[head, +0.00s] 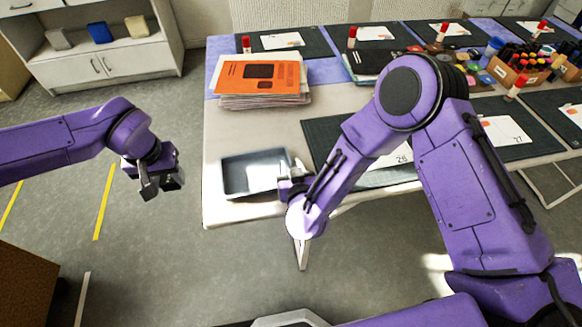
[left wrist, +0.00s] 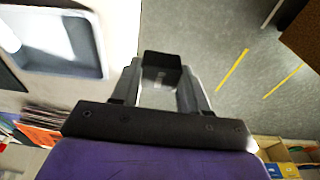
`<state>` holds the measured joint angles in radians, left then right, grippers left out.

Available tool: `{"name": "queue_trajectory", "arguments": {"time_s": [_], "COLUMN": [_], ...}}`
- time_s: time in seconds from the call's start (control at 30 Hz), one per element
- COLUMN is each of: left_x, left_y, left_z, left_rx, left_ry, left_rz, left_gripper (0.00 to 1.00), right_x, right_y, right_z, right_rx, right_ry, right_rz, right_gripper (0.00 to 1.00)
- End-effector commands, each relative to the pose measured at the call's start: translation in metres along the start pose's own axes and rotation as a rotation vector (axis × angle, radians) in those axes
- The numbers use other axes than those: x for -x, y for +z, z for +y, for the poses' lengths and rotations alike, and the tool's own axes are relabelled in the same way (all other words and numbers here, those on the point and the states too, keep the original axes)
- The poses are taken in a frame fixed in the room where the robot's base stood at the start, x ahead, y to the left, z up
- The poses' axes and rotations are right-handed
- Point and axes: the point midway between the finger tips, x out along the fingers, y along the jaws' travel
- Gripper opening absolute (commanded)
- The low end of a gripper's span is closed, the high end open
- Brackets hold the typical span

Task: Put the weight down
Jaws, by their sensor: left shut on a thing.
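My left gripper (head: 158,188) is out over the floor, left of the table, in the head view. In the left wrist view its two fingers (left wrist: 160,92) are closed on a dark block, the weight (left wrist: 161,66). The weight is held above the floor, beside the table edge. In the head view it is small and hard to tell from the dark gripper. My right gripper (head: 290,184) is at the right side of the grey tray (head: 232,193) on the table; its fingers are too hidden to judge.
The table (head: 225,125) bears a paper stack with an orange top sheet (head: 262,75), dark cutting mats (head: 320,135), glue sticks and a crowded supply box (head: 505,72). A white cabinet (head: 120,60) at the back left holds a few blocks. Open floor lies between the cabinet and table.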

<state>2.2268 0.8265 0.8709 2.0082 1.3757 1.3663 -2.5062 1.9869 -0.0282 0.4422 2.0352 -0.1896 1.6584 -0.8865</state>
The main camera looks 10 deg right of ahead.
Motion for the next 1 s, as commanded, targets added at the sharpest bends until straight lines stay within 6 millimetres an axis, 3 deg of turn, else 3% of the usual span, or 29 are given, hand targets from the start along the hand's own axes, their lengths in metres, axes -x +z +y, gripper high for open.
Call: {"name": "queue_trajectory", "arguments": {"time_s": [0.2,0.3,0.33,0.53,0.63,0.77,0.87,1.0], "left_x": [0.001,0.001,0.001,0.001,0.002,0.005,0.007,0.009], "left_y": [0.0,0.0,0.0,-0.002,-0.013,-0.04,-0.056,-0.063], "left_z": [0.0,0.0,0.0,0.001,0.011,0.052,0.098,0.159], "left_rx": [0.0,0.0,0.0,0.0,0.002,0.005,0.001,-0.002], "left_ry": [0.0,0.0,0.0,0.0,-0.002,-0.002,-0.001,0.001], "left_rz": [0.001,0.001,0.001,0.001,0.002,0.002,0.002,0.001], "left_gripper": [0.02,0.02,0.02,0.02,0.02,0.02,0.02,0.02], "right_x": [0.0,0.0,0.0,0.0,0.0,0.0,0.0,0.0], "right_y": [0.0,0.0,0.0,0.0,0.0,0.0,0.0,0.0], "right_z": [0.0,0.0,0.0,0.0,0.0,0.0,0.0,0.0], "right_rx": [0.0,0.0,0.0,-0.001,-0.001,-0.001,-0.001,-0.001], "right_ry": [0.0,0.0,0.0,0.0,0.0,0.0,0.0,0.0], "right_rz": [0.0,0.0,0.0,0.0,0.0,0.0,0.0,0.0], "right_gripper": [0.35,0.03,0.0,0.0,0.0,0.0,0.0,0.0]}}
